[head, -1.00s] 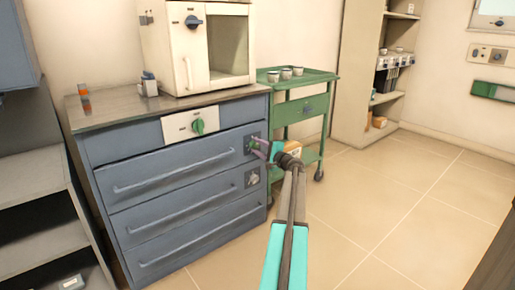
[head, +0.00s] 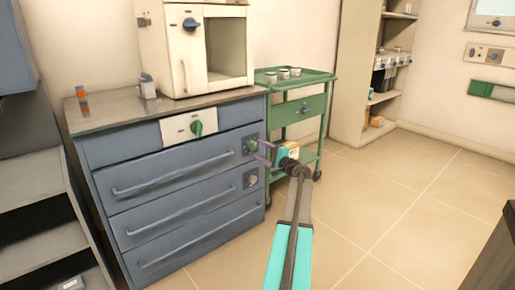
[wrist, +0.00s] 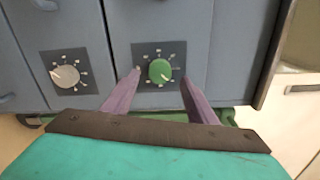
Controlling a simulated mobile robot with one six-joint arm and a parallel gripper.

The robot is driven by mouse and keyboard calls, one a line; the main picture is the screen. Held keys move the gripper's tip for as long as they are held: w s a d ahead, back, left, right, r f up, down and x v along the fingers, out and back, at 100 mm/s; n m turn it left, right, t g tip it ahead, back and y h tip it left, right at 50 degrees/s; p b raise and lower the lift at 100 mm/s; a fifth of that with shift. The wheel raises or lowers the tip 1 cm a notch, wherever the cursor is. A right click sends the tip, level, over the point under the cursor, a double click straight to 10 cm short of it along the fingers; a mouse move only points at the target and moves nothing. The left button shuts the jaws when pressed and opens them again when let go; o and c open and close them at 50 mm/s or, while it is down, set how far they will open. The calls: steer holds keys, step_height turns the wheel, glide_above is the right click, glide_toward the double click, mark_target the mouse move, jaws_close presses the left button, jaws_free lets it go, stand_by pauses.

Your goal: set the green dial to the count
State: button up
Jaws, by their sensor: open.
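The green dial (wrist: 161,71) sits on a dark square plate with pale scale marks around it, in the wrist view. It also shows on the right side of the blue-grey drawer cabinet in the head view (head: 250,146). The dial's exact setting is too small to read surely. My gripper (wrist: 162,78) is open, with its purple fingers on either side of the dial in the wrist view. In the head view my gripper (head: 262,152) is just in front of the dial. I cannot tell whether the fingers touch it.
A grey dial (wrist: 67,76) is on its own plate beside the green one. Another green knob (head: 197,127) is on a white panel higher on the cabinet. The floor in front is clear.

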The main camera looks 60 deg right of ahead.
steer(key=p+v, duration=0.2)
steer(key=v, duration=0.7)
steer(key=shift+s, duration=0.15)
